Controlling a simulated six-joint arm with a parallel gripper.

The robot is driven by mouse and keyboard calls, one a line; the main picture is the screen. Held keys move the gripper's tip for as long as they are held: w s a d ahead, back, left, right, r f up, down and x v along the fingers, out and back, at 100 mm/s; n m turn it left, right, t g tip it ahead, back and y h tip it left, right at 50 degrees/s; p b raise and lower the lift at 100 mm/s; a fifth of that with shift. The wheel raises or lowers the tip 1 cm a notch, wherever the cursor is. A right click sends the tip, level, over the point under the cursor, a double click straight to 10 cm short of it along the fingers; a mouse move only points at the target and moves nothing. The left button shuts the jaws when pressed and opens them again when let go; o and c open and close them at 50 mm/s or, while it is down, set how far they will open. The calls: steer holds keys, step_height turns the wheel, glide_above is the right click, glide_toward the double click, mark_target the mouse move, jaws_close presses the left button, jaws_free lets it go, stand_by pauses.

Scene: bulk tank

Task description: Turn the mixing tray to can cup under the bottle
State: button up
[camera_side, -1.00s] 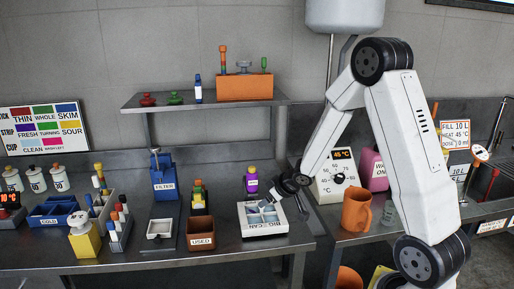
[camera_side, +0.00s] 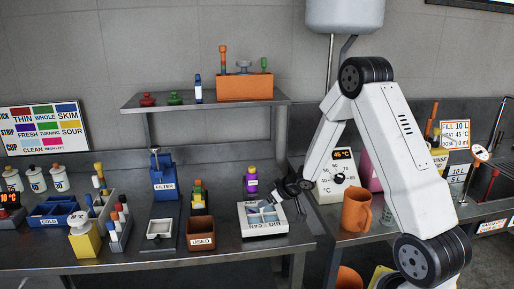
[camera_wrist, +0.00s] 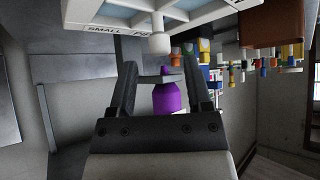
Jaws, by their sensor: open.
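The mixing tray (camera_side: 284,228) is a white square block with pale blue compartments, sitting on the bench; its front label reads BIG CAN. In the wrist view the tray (camera_wrist: 195,9) spans the top, with a side marked SMALL and a white knob (camera_wrist: 160,44) on its edge. A purple bottle with a yellow top (camera_side: 251,182) stands behind the tray; its purple body (camera_wrist: 168,98) shows between my fingers in the wrist view. My gripper (camera_wrist: 160,66) is open, with the knob just past the fingertips and apparently nothing held. In the side view it (camera_side: 298,187) is at the tray's back right corner.
A brown USED bin (camera_side: 200,241) stands left of the tray. A dial box (camera_side: 337,188) and an orange mug (camera_side: 357,210) stand to the right, close to my arm. A shelf (camera_side: 190,103) hangs behind. Bare bench lies in front of the tray.

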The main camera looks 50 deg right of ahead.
mark_target(259, 218)
steer(key=shift+x, duration=2.7)
jaws_close()
